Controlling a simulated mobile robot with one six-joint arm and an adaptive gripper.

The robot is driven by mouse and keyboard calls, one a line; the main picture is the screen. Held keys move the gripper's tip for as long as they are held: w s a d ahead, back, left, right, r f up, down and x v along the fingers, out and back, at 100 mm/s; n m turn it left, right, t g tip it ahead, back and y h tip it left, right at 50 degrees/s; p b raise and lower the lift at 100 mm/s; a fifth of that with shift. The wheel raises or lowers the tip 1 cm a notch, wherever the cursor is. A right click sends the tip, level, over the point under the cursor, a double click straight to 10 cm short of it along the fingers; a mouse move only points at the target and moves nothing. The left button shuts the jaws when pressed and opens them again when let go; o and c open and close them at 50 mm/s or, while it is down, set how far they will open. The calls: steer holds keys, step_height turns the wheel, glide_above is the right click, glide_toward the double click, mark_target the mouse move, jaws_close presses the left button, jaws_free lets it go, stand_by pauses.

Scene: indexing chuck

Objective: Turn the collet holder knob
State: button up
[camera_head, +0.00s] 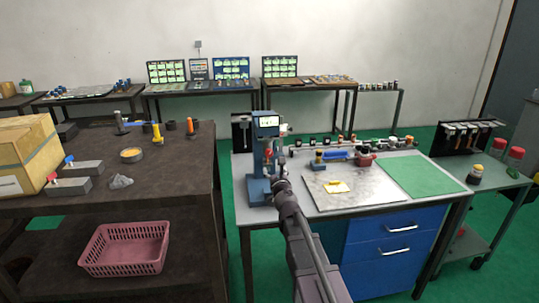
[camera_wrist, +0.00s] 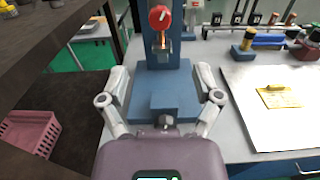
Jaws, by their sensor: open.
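A blue bench machine (camera_head: 265,122) stands at the left end of the grey workbench. In the wrist view, its blue column (camera_wrist: 163,60) carries a round red knob (camera_wrist: 160,18) with a white mark, near the top edge. This looks like the collet holder knob. A copper-coloured part (camera_wrist: 161,41) sits just below it. My gripper (camera_wrist: 160,76) is open and empty, its fingers spread to either side of the column's lower part in the picture. The red knob is beyond the fingertips, not between them. In the head view my gripper (camera_head: 281,163) partly covers the machine.
A light metal plate (camera_head: 350,197) with a yellow piece (camera_head: 338,186) lies right of the machine, beside a green mat (camera_head: 424,174). Several small fittings line the back of the bench. A dark table (camera_head: 180,190) with a pink basket (camera_head: 125,249) below stands at left.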

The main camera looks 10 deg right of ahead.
mark_target(270, 155)
steer(key=w, duration=1.3)
steer(key=shift+w, duration=0.25)
jaws_close()
